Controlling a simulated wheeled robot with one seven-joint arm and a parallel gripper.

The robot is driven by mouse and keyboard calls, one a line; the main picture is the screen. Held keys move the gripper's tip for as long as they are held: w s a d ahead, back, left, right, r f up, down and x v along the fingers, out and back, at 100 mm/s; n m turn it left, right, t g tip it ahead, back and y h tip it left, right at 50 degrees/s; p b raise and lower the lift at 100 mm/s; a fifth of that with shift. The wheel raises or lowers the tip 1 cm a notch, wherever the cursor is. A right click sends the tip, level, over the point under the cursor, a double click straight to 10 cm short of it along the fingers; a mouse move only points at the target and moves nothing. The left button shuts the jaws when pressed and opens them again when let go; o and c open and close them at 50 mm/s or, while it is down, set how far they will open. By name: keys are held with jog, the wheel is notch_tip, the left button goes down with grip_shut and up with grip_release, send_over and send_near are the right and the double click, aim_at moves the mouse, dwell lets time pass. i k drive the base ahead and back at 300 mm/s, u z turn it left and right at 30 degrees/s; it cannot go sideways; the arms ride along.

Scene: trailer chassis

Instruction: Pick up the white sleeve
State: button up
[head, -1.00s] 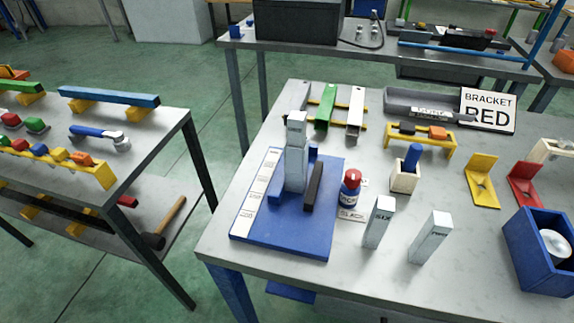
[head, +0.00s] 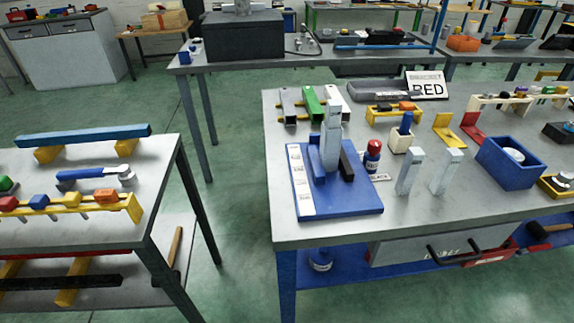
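A white sleeve (head: 338,98), a long channel-like piece, lies at the back left of the right-hand workbench. It is the rightmost of three similar pieces, beside a green one (head: 312,103) and a grey one (head: 289,106). A tall pale grey post standing on a blue fixture plate (head: 352,205) is in front of the white sleeve and hides part of its near end. My gripper is not in view.
Two pale upright posts (head: 409,172) and a red-capped blue bottle (head: 372,156) stand right of the fixture. A "BRACKET RED" sign (head: 425,85) stands behind. Left of this workbench (head: 290,230) is open green floor, then another bench (head: 150,200).

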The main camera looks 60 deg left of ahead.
aim_at(331, 140)
jog(key=z, duration=0.05)
jog(key=k, duration=1.55)
jog(key=u, duration=0.55)
jog(key=i, duration=1.5)
